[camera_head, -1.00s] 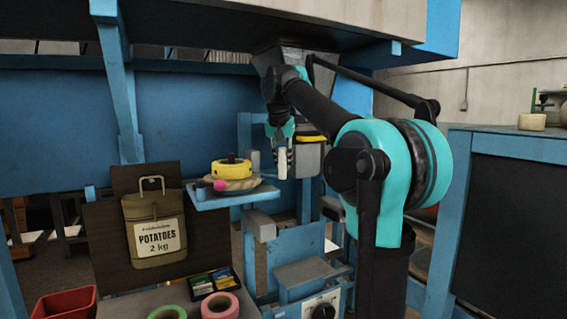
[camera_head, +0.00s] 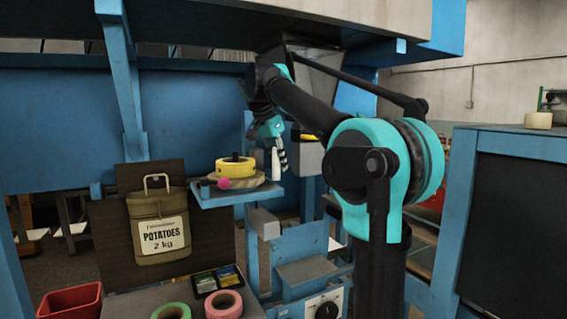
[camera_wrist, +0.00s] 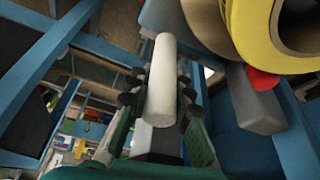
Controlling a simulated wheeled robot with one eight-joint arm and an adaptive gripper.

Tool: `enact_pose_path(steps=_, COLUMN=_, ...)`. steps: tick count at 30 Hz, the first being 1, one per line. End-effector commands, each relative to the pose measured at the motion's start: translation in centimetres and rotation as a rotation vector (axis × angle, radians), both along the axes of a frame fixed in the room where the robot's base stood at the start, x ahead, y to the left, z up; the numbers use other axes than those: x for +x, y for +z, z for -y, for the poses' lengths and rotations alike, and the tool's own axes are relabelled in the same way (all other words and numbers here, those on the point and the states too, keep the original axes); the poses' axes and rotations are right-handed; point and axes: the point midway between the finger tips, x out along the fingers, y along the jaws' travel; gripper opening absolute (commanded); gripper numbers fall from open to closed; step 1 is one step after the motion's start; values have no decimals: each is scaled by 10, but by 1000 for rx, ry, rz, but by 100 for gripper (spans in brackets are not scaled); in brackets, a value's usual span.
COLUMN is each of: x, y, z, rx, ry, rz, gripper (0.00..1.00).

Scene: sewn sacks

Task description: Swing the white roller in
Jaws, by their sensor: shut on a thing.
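The white roller (camera_wrist: 161,85) lies lengthwise between the dark finger pads of my gripper (camera_wrist: 157,88) in the wrist view, and the gripper is shut on it. In the head view the roller (camera_head: 276,164) hangs nearly upright at my gripper (camera_head: 279,154), beside the right end of the small blue shelf. Part of the roller is hidden by the fingers. Whether it touches the shelf or an arm there, I cannot tell.
A yellow tape roll (camera_head: 235,165) and a pink ball (camera_head: 224,183) are on the blue shelf (camera_head: 235,198), close left of my gripper. Tape rolls (camera_head: 223,304) and a red bin (camera_head: 70,303) are lower down.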

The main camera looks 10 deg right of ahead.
Motion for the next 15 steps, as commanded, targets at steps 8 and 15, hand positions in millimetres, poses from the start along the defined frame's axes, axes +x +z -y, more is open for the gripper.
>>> enact_pose_path(steps=8, x=-5, y=0, z=-9, rx=0, ry=-115, rz=0, gripper=0)
enact_pose_path(steps=15, x=-6, y=0, z=-11, rx=1, ry=-149, rz=0, gripper=0)
